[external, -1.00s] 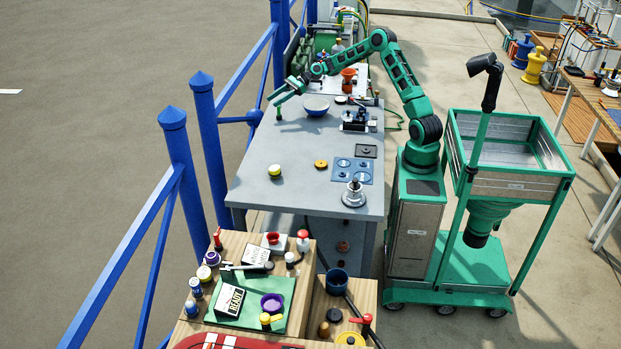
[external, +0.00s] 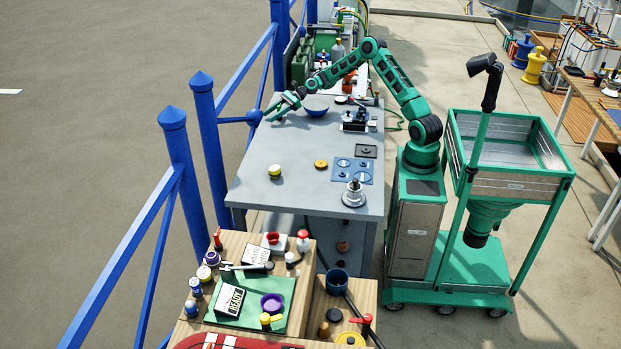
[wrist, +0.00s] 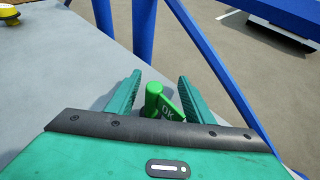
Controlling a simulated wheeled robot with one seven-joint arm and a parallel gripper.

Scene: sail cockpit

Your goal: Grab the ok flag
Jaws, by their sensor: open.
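The ok flag (wrist: 170,110) is a green post with a green flag lettered "OK". In the wrist view it stands on the grey table between the two open fingers of my gripper (wrist: 152,98), with its lower part hidden behind the gripper body. The post shows closer to the left finger, and the flag extends toward the right finger. In the external view my gripper (external: 277,112) is low over the table's far left corner, and the flag cannot be made out there.
The grey table (external: 260,200) holds a blue bowl (external: 316,108) just right of my gripper. A yellow-topped jar (external: 275,171) stands nearer, with clear tabletop between. A blue railing (external: 205,140) runs along the table's left side.

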